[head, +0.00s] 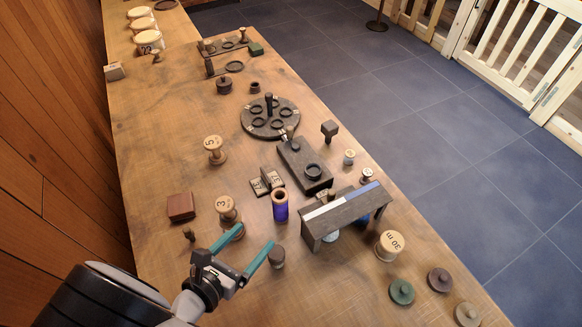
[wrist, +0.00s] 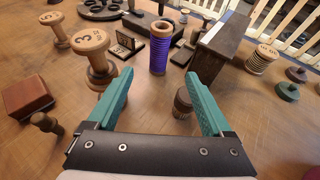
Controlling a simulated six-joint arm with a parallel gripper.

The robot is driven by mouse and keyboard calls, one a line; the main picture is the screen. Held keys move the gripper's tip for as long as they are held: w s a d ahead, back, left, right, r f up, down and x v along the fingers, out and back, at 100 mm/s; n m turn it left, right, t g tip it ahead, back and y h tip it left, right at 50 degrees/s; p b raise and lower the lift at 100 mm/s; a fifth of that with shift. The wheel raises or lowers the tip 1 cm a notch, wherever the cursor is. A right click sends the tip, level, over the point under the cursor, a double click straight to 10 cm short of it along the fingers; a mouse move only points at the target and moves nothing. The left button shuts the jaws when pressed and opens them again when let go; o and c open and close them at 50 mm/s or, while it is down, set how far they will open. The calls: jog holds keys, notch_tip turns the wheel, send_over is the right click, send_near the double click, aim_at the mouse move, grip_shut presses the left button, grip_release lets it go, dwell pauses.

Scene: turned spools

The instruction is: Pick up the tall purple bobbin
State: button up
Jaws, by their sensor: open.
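The tall purple bobbin (head: 280,208) stands upright on the wooden table, left of the dark bench. It has a tan wooden rim with a hollow top and purple thread around its body. In the wrist view the bobbin (wrist: 160,52) stands beyond my fingertips, roughly midway between them. My gripper (head: 255,243) is open, with two teal fingers spread apart and nothing between them. In the wrist view my gripper (wrist: 158,80) points toward the bobbin, apart from it.
A wooden spool marked 3 (wrist: 92,52) stands by the left finger. A small dark turned piece (wrist: 183,103) is close to the right finger. The dark bench (head: 345,212) stands right of the bobbin. Small number blocks (head: 266,181) lie behind it. A reddish-brown box (head: 181,207) is at left.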

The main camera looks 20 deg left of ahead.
aim_at(276, 209)
jog(key=x, duration=0.8)
jog(key=shift+d, duration=0.1)
jog(key=x, duration=0.5)
jog(key=shift+w+r, duration=0.15)
jog(key=shift+w, duration=0.35)
grip_shut()
